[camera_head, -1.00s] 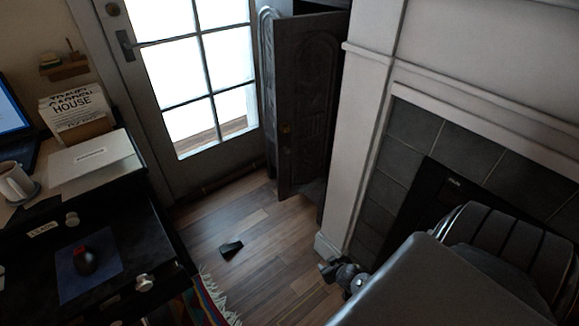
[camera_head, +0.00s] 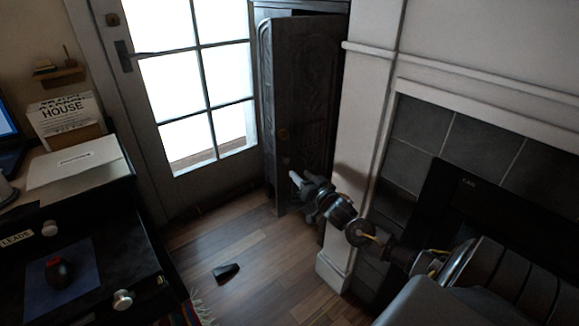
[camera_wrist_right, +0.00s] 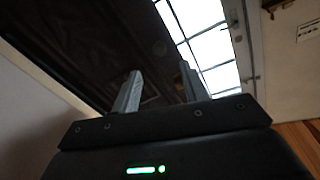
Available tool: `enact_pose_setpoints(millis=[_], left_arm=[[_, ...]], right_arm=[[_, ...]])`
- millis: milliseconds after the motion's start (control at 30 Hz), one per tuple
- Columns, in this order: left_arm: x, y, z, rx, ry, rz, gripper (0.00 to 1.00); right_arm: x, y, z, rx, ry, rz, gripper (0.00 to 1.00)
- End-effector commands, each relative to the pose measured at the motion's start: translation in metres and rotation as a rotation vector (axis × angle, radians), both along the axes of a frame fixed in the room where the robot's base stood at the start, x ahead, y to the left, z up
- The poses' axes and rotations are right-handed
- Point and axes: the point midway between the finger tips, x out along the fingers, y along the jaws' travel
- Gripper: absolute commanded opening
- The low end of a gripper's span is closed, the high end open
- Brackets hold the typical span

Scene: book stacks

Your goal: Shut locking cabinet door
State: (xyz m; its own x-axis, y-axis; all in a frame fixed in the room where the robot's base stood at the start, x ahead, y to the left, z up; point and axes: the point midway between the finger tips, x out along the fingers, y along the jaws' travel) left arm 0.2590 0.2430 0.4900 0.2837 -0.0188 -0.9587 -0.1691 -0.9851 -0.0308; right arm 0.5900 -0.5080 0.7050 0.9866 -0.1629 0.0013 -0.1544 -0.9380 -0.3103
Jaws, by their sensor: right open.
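The locking cabinet door (camera_head: 303,85) is a dark, carved wooden panel, standing ajar from the dark cabinet (camera_head: 265,85) in the corner. A round knob (camera_head: 283,134) sits near its left edge. My right gripper (camera_head: 298,180) is in front of the door's lower part, below the knob; I cannot tell whether it touches. In the right wrist view, my right gripper (camera_wrist_right: 158,82) has its two fingers apart with nothing between them. The carved door (camera_wrist_right: 95,45) and its knob (camera_wrist_right: 159,48) show beyond the fingertips. My left gripper is not in view.
A glazed door (camera_head: 190,90) stands left of the cabinet. A white fireplace surround (camera_head: 365,130) stands close on the right, beside my right arm. A small dark object (camera_head: 227,271) lies on the wooden floor (camera_head: 265,270). A black desk (camera_head: 95,240) is at left.

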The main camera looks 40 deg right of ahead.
Motion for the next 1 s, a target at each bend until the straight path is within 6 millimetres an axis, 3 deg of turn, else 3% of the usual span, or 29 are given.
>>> enact_pose_setpoints(millis=[200, 433, 867, 1000], left_arm=[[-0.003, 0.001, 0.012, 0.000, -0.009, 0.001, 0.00], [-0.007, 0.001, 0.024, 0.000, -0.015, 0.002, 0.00], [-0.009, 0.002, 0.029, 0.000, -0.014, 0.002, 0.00], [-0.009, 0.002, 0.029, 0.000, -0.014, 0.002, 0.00]], right_arm=[[0.042, -0.008, -0.001, -0.002, -0.002, -0.002, 0.44], [0.072, -0.012, -0.001, -0.001, -0.001, -0.002, 0.44], [0.082, -0.014, -0.001, -0.002, 0.002, -0.001, 0.44], [0.082, -0.014, -0.001, -0.002, 0.002, -0.001, 0.27]])
